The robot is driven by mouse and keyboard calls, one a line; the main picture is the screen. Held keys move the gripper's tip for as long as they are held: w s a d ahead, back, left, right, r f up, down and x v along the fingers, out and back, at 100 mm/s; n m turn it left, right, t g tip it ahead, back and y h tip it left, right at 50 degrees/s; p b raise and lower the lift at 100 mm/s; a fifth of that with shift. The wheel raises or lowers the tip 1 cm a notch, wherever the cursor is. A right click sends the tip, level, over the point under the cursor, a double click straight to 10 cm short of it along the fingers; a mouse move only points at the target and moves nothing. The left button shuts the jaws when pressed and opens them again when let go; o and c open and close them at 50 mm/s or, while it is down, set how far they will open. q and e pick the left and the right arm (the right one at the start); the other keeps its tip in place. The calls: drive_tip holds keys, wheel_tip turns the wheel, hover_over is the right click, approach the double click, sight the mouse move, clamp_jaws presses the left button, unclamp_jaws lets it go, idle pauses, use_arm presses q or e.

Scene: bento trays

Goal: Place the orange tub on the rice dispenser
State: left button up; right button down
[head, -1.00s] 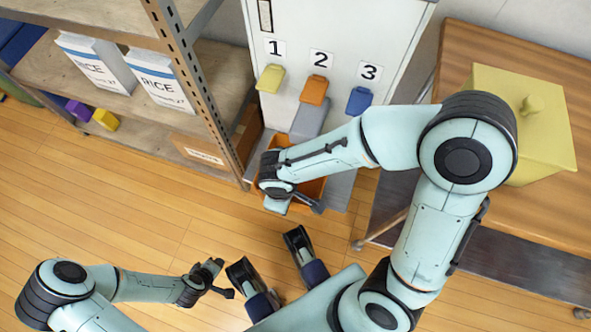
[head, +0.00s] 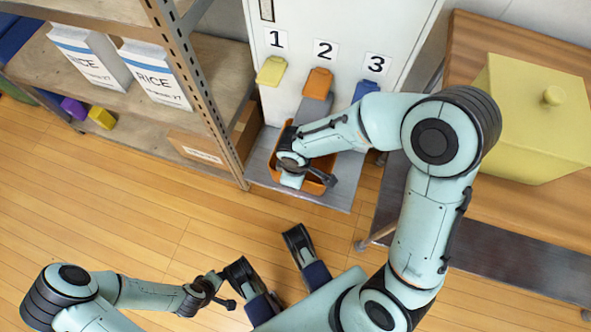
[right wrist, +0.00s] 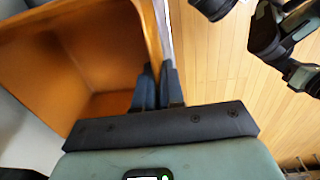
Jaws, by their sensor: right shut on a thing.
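The orange tub (head: 322,164) is at the foot of the white rice dispenser (head: 330,20), over its grey base plate (head: 335,198). My right arm covers part of the tub, and I cannot tell if it rests on the plate. My right gripper (head: 322,180) is shut on the tub's near wall. In the right wrist view the fingers (right wrist: 157,88) pinch the wall of the tub (right wrist: 95,60), which looks empty. My left gripper (head: 226,289) is open and empty above the floor, well away from the tub.
The dispenser has yellow, orange and blue levers numbered 1, 2 and 3. A shelf with rice bags (head: 155,72) and its metal post (head: 195,90) stand close on the left. A wooden table with a yellow lidded box (head: 535,130) is on the right.

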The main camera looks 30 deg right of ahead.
use_arm(q)
drive_tip(key=shift+s, duration=0.1)
use_arm(e)
drive_tip(key=shift+f, duration=0.15)
drive_tip(key=c, duration=1.2)
unclamp_jaws()
drive_tip(key=shift+c, duration=0.2)
use_arm(q)
drive_tip(key=shift+s+f, duration=0.2)
drive_tip(key=shift+s, duration=0.05)
